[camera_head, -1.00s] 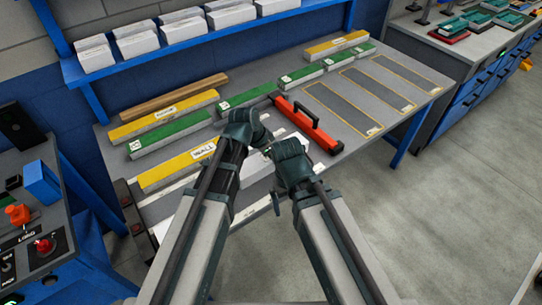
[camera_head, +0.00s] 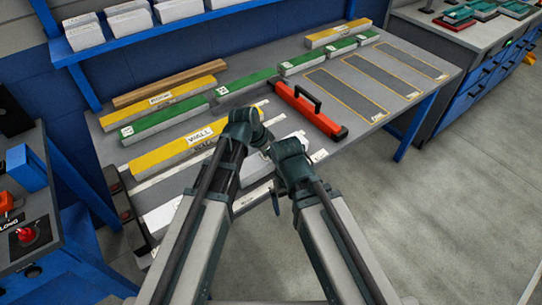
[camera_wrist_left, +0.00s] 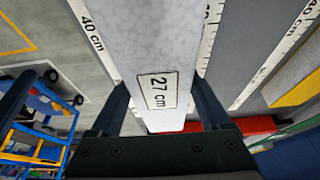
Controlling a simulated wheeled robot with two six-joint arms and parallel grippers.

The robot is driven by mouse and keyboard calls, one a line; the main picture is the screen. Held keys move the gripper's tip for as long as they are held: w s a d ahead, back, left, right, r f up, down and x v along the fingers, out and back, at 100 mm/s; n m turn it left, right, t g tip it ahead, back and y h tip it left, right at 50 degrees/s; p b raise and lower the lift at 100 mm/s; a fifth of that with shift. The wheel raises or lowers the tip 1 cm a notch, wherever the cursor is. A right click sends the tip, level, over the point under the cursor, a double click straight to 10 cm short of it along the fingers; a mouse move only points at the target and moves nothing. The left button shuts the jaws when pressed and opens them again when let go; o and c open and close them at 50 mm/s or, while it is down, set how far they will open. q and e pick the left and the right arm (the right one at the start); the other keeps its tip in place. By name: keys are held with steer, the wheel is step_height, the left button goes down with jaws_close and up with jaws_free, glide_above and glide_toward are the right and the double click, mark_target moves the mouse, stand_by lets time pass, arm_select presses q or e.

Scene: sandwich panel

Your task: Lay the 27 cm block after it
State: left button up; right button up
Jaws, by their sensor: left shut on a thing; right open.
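The 27 cm block (camera_wrist_left: 150,45) is pale grey-white, with its size label facing the left wrist camera. My left gripper (camera_wrist_left: 160,95) is shut on it, one finger on each long side. In the head view the left arm's dark wrist hides the left fingers, and pale surfaces (camera_head: 250,199) show between the arms; I cannot tell whether they belong to the block. My right gripper (camera_head: 274,195) is open and hangs low beside it, over the table's front part. A yellow WALL block (camera_head: 178,150) and a long green block (camera_head: 165,123) lie on the table (camera_head: 185,180) to the left.
A red case-like tool with a black handle (camera_head: 310,110) lies just beyond my arms. Several green blocks (camera_head: 300,64) and yellow blocks (camera_head: 165,98) line the back. Yellow-outlined dark strips (camera_head: 345,93) at right are bare. White ruler strips (camera_wrist_left: 88,28) flank the held block.

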arm_select(q)
steer(key=shift+f+b, duration=0.55)
stand_by(0.4)
steer(key=o, duration=1.2)
steer(key=shift+r, duration=0.1)
steer(key=p+v, duration=1.2)
steer(key=v, duration=0.1)
steer(key=shift+r+p, duration=0.4)
steer(key=shift+f, duration=0.15)
steer(key=b+x, duration=1.2)
steer(key=x, duration=0.1)
steer(key=shift+f+b, duration=0.2)
steer(key=shift+b, duration=0.1)
